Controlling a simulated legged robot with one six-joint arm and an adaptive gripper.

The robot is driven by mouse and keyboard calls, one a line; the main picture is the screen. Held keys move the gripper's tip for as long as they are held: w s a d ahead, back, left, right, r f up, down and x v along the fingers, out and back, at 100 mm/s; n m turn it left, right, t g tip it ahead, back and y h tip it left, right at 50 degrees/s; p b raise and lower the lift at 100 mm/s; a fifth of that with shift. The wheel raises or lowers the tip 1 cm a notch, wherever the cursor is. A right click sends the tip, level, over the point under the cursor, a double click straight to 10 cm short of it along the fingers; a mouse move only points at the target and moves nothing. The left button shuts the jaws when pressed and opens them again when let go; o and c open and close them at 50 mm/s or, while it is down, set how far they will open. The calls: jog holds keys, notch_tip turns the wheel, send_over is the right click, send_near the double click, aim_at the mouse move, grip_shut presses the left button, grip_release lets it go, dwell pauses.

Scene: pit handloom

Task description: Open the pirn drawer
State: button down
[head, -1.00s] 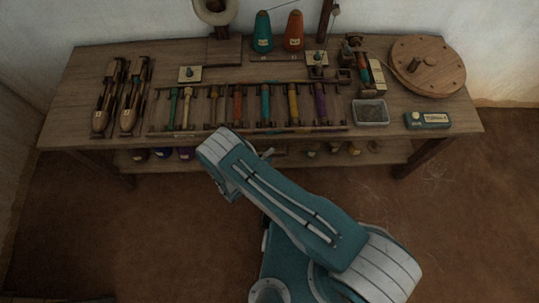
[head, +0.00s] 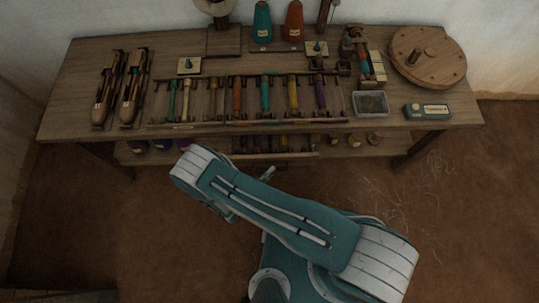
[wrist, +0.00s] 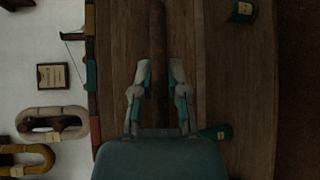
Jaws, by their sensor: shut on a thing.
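The pirn drawer (head: 300,155) is under the tabletop, near its middle, in the head view. Its long wooden front stands out from the table's front edge, with coloured pirns (head: 284,141) showing behind it. In the wrist view my gripper (wrist: 160,76) has one finger on each side of a dark round bar (wrist: 158,35) and is shut on it. The bar looks like the drawer's handle. In the head view my own arm hides most of the gripper and its hold.
The table (head: 420,140) holds a rack of coloured pirns (head: 265,97), shuttles (head: 131,92), a clear tray (head: 370,104), a teal box (head: 427,111) and a round wooden disc (head: 428,58). A lower shelf (head: 345,150) holds more items. The brown floor in front is open.

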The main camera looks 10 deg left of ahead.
jog(key=s+d, duration=0.3)
jog(key=s, duration=0.9)
jog(key=shift+s+f, duration=0.15)
jog(key=shift+s, duration=0.1)
jog(key=c, duration=0.6)
grip_release()
jog(key=shift+c, duration=0.2)
jog(key=v, duration=1.2)
